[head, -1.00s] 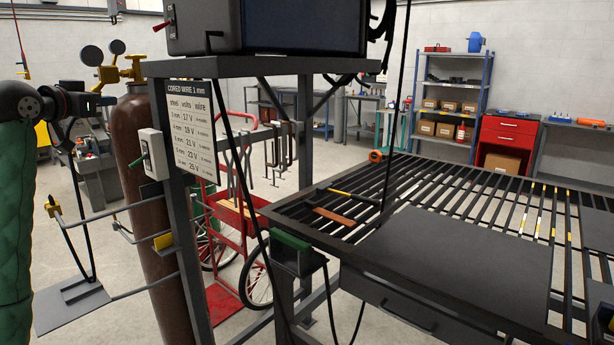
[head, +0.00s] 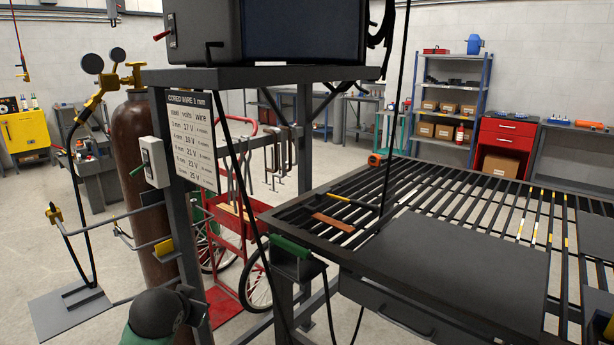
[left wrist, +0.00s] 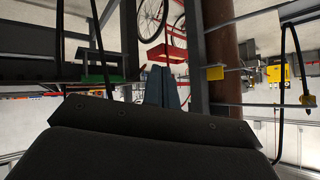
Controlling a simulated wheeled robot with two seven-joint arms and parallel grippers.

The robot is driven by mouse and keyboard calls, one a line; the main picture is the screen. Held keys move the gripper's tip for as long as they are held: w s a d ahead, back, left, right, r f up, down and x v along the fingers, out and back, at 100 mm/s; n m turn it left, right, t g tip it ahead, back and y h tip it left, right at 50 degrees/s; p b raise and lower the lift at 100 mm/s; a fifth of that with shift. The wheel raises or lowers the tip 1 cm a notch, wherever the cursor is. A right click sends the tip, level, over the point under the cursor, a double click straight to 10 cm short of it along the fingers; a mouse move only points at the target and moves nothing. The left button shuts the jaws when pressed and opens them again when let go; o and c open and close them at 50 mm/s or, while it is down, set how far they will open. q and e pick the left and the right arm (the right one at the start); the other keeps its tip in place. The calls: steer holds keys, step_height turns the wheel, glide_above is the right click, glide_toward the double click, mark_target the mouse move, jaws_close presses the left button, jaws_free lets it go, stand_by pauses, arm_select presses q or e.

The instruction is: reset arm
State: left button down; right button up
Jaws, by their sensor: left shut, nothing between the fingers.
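My left arm comes in at the bottom of the head view, with a green sleeve and a dark rounded wrist. My left gripper (head: 198,306) is low, in front of the brown gas cylinder (head: 150,200) and left of the slatted table's corner. In the left wrist view, which shows the room upside down, the two fingers (left wrist: 162,88) are together with nothing between them. My right gripper is not in view.
The slatted metal table (head: 480,255) fills the right side. A post stand with a wire chart (head: 192,140) and a grey machine (head: 205,35) stand close ahead. A red hand truck (head: 230,235) stands behind. Open floor lies at left.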

arm_select(q)
steer(key=s+d+f+g, duration=0.2)
steer(key=s+d+f, duration=0.2)
steer(key=s+f, duration=0.5)
steer(key=s+d+f+g+h+p, duration=0.1)
steer(key=s+d+f+g, duration=0.2)
steer(key=s+f, duration=0.6)
steer(key=s+d+f+g+h+p, duration=0.1)
steer(key=s+d+f+g, duration=0.2)
steer(key=s+f, duration=0.6)
steer(key=s+d, duration=0.2)
steer(key=s, duration=0.6)
steer(key=shift+s+d+n, duration=0.3)
steer(key=shift+s, duration=0.05)
steer(key=shift+p, duration=0.3)
